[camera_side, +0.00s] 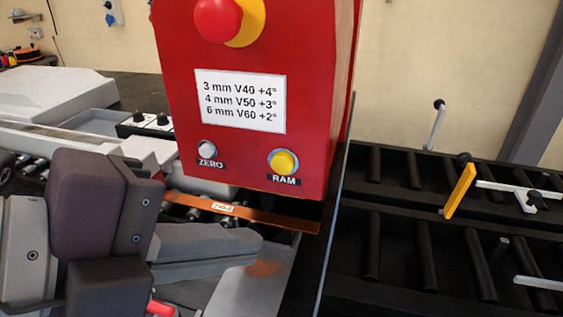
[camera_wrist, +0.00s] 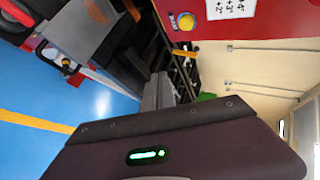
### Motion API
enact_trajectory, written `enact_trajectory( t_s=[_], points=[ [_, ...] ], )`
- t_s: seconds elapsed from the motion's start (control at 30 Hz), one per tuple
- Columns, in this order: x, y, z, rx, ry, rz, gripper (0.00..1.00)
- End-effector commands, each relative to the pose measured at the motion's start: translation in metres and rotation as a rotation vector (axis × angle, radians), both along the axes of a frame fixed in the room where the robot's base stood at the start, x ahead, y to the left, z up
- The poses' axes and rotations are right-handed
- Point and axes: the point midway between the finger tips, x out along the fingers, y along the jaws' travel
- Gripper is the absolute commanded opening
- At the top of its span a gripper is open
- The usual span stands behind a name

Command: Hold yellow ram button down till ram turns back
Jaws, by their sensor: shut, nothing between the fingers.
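The yellow RAM button (camera_side: 284,162) sits in a blue ring at the lower right of the red control box (camera_side: 310,120). In the wrist view the yellow button (camera_wrist: 186,21) shows near the top on the red panel. My gripper (camera_side: 252,244) is shut and empty, with its fingertips below and left of the button in the side view, apart from it. In the wrist view the closed fingers (camera_wrist: 164,88) point up the picture, short of the button. Whether the button is pressed in cannot be seen. I cannot make out the ram itself.
A white ZERO button (camera_side: 208,149) is left on the same panel, with a red emergency knob (camera_side: 218,18) above. A labelled copper bar (camera_side: 270,218) lies under the box, close to my fingers. A roller table (camera_side: 425,220) with a yellow stop (camera_side: 459,191) is at right.

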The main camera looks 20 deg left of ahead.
Motion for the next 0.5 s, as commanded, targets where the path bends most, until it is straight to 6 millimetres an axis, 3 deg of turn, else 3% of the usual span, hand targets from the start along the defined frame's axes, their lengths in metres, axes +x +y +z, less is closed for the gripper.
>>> enact_trajectory(
  t_s=[0.5],
  points=[
    [0.067,0.001,-0.001,0.000,0.002,0.005,0.00]
  ],
)
